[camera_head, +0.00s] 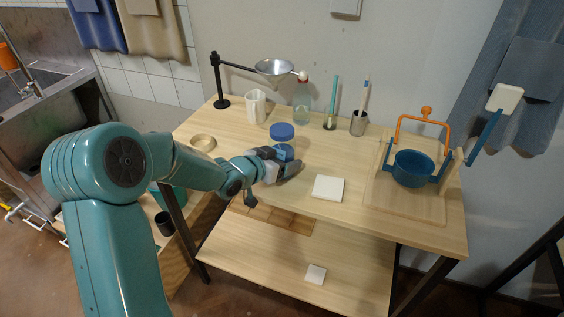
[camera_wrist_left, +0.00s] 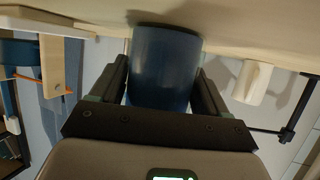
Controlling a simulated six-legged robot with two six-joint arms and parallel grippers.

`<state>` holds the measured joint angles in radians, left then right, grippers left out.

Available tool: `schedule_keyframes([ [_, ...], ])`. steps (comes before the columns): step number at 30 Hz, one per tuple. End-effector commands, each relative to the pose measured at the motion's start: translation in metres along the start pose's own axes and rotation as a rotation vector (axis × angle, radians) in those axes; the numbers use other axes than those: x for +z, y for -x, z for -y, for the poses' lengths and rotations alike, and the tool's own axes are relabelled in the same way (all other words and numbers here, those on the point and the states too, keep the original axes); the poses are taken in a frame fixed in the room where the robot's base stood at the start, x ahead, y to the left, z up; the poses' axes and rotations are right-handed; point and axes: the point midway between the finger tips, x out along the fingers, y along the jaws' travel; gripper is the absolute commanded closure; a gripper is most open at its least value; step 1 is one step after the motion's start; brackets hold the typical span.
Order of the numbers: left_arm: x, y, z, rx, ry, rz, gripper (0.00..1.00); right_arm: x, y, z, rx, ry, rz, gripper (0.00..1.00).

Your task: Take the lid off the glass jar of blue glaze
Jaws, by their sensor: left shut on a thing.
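The glass jar of blue glaze (camera_head: 284,152) stands near the middle of the bench in the head view. Its blue lid (camera_head: 282,131) shows above the body; I cannot tell whether it is fully seated. My left gripper (camera_head: 286,165) comes from the left and is shut on the jar's body, below the lid, hiding much of it. In the left wrist view, which is upside down, the dark blue jar (camera_wrist_left: 163,65) fills the space between the fingers of my left gripper (camera_wrist_left: 165,90); the lid cannot be made out there. My right gripper is out of view.
A white tile (camera_head: 328,188) lies right of the jar. Behind stand a white pot (camera_head: 255,106), a clear bottle (camera_head: 302,103) and tool holders. A wooden ring (camera_head: 203,142) lies left. A blue pot (camera_head: 412,168) hangs in a wooden frame at right.

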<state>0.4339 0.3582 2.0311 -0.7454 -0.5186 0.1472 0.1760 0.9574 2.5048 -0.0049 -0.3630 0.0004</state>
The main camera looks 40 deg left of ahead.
Motion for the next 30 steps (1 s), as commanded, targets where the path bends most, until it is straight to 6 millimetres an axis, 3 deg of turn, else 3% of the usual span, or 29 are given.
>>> schedule_keyframes([
  [8, -0.007, 0.002, 0.000, 0.000, -0.001, -0.004, 0.85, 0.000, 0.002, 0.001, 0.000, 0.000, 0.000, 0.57],
  [14, -0.034, 0.014, 0.001, -0.002, -0.003, -0.008, 0.85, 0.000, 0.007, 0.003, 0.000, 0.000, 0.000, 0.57],
  [24, -0.131, 0.053, 0.000, 0.000, -0.003, -0.007, 0.85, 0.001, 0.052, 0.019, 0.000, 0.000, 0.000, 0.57],
  [30, -0.169, 0.070, 0.000, 0.000, -0.003, -0.005, 0.85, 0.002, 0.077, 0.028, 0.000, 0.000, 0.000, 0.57],
])
